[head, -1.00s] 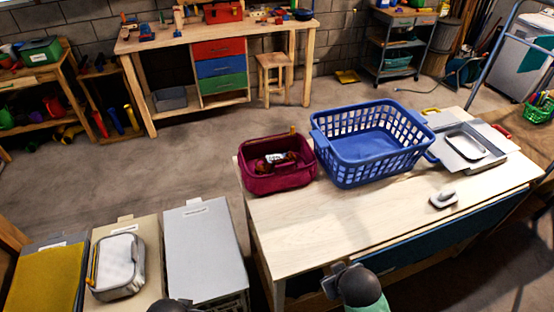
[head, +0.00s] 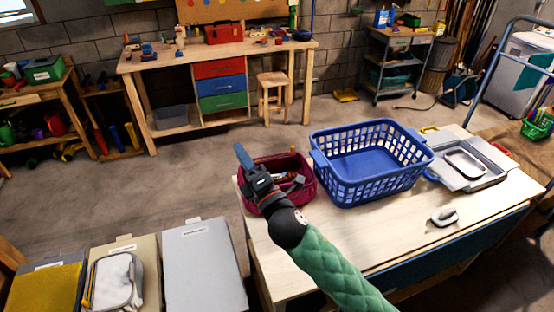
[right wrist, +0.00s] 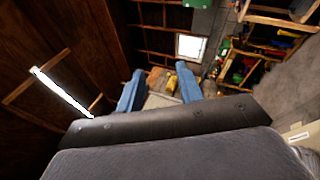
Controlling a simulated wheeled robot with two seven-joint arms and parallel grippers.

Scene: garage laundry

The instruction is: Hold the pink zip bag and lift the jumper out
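The deep pink bag (head: 307,193) stands open-topped near the left end of the pale table, left of the blue basket. Small brown, white and grey shapes show inside it. I cannot make out a jumper among them. My right gripper (head: 243,157) is in front of the bag's left part and hides some of it. Its blue fingers point up and left, away from the bag. In the right wrist view the two fingers of the right gripper (right wrist: 158,84) are apart with nothing between them. My left gripper is not in view.
A blue laundry basket (head: 400,190) stands right of the bag. A grey tray (head: 486,172) and a small grey-and-white object (head: 444,217) lie further right. Lidded boxes, including a light grey one (head: 203,265), stand lower left. The table's (head: 375,235) front middle is partly bare.

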